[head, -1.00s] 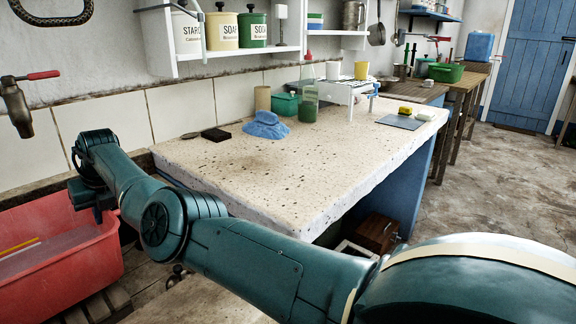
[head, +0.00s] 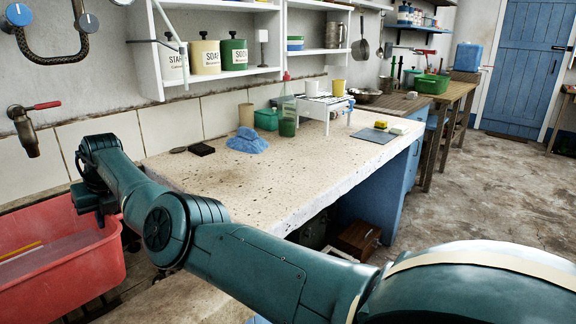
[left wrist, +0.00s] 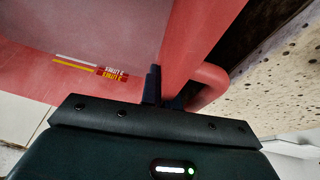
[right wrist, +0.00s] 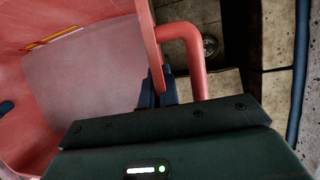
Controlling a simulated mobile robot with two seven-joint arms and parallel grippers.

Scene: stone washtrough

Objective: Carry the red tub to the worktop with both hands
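The red tub (head: 75,272) is at the lower left of the head view, cut off by the frame edge. A flat greyish surface shows inside it; it looks like water. My right gripper (head: 96,212) is at the tub's right rim; in the right wrist view its fingers (right wrist: 163,88) are closed on the rim beside a looped red handle. In the left wrist view my left fingers (left wrist: 153,85) are closed on the tub's edge (left wrist: 185,50) by the other handle. My left gripper is outside the head view. The speckled worktop (head: 255,185) stands right of the tub.
The worktop's near left part is bare. A blue cloth (head: 247,141), dark block (head: 201,149), green box (head: 267,119) and white rack (head: 325,105) stand farther back. A tap (head: 26,132) sticks out above the tub. My right arm crosses in front of the worktop.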

